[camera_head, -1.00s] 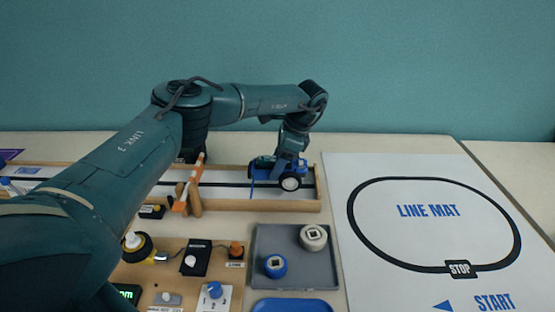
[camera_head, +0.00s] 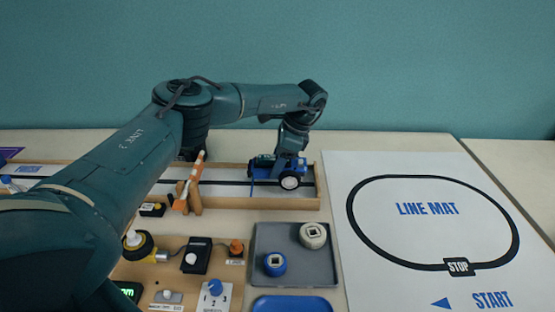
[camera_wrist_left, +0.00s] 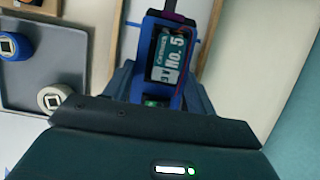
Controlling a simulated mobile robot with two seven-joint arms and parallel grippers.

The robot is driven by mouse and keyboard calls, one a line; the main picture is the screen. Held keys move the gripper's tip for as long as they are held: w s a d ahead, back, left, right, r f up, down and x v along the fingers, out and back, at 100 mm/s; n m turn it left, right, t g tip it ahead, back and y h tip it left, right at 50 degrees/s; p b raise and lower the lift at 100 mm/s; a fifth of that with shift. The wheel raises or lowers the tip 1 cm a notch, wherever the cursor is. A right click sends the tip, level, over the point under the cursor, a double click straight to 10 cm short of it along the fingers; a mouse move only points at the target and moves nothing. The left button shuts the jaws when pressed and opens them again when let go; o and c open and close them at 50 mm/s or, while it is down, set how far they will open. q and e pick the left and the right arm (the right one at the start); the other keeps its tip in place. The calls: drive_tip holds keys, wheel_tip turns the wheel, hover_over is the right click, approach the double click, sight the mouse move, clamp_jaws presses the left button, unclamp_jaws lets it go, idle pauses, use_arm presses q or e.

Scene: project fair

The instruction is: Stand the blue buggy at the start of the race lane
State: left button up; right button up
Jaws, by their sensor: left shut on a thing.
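The blue buggy (camera_head: 264,171) with white wheels is at the right end of the wooden-walled race lane (camera_head: 230,187), which has a black centre line. A blue line crosses the lane just left of the buggy. My left gripper (camera_head: 290,165) is shut on the buggy from above. My right gripper is not in view.
An orange-and-white striped barrier arm (camera_head: 190,182) stands at the lane left of the buggy. A grey tray (camera_head: 322,268) with two round wheels lies in front. The line mat (camera_head: 385,166) is at right. My left arm hides much of the lane's left part.

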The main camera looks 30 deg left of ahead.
use_arm(q)
drive_tip(key=shift+p, duration=0.35)
idle(0.5)
drive_tip(key=shift+f, duration=0.25)
idle(0.6)
drive_tip(key=shift+f, duration=0.65)
idle(1.0)
idle(0.4)
drive_tip(key=shift+f+p, duration=0.1)
drive_tip(key=shift+p, duration=0.35)
drive_tip(key=o, duration=0.9)
